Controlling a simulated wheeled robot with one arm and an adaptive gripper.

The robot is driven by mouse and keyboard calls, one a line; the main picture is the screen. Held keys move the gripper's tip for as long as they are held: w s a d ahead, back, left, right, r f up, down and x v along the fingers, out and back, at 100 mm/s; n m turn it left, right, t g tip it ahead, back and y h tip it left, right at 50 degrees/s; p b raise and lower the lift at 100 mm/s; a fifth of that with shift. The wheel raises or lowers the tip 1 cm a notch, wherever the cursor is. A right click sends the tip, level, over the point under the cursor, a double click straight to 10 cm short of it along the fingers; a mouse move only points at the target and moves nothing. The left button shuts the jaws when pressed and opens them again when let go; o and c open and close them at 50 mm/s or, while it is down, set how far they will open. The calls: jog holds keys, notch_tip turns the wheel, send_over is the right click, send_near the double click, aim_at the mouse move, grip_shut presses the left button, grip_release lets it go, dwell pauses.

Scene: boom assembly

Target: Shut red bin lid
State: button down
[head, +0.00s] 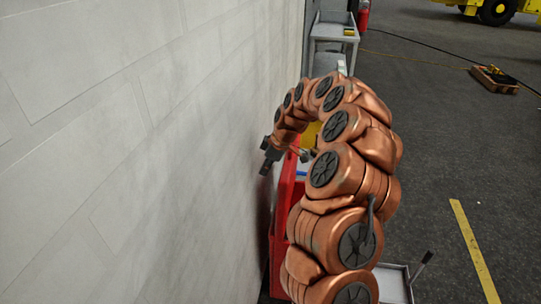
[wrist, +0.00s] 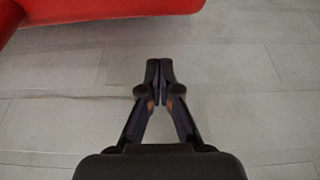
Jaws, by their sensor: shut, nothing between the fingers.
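The red bin (head: 283,205) stands close along the pale wall in the head view, largely hidden behind my copper-coloured arm. A smooth red part with a curved edge (wrist: 95,9) crosses the top left of the wrist view; I cannot tell whether it is the lid or the body. The lid's angle is not clear. My gripper (head: 266,166) is between the wall and the bin's far part in the head view. In the wrist view my gripper (wrist: 159,66) has its dark fingertips together, empty, before pale tiles, apart from the red part in the picture.
The pale block wall (head: 130,130) fills the left side, close to my gripper. A grey trolley (head: 333,31) and a fire extinguisher (head: 363,15) stand at the back. A tool box (head: 495,79) lies on dark floor at right. Open floor (head: 450,150) is clear.

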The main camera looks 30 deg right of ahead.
aim_at(289, 176)
jog(key=s+d, duration=0.1)
jog(key=s+d+p, duration=0.1)
jog(key=d, duration=0.1)
jog(key=shift+s+f, duration=0.2)
jog(key=shift+s, duration=0.1)
jog(key=shift+s, duration=0.1)
